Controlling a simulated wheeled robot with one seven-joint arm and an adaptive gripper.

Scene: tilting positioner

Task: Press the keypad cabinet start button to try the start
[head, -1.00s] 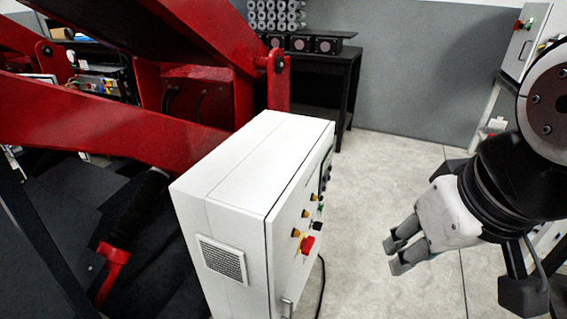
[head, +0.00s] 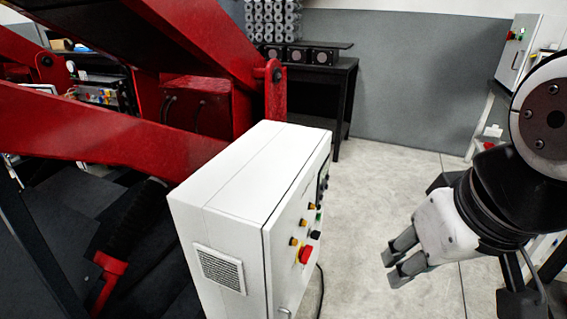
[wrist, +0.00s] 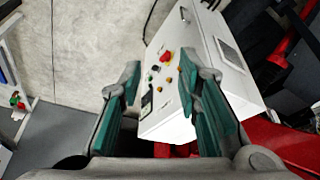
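The white keypad cabinet (head: 225,185) stands in front of the red machine in the head view. Its front panel faces right and shows at a steep slant. The panel has a large red button (head: 306,254), a small green button (head: 318,217) and several yellow and black controls. In the wrist view the panel shows between my fingers, with the red button (wrist: 166,57) and a dark display (wrist: 147,103). No label is readable, so I cannot tell for sure which is the start button. My gripper (head: 389,262) is open, empty and apart from the cabinet, to the right of its panel.
The red machine frame (head: 130,142) rises behind and left of the cabinet. A black table (head: 343,85) stands at the back. A wall cabinet (head: 520,50) is at the upper right. The pale floor (head: 385,175) between my gripper and the cabinet is clear.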

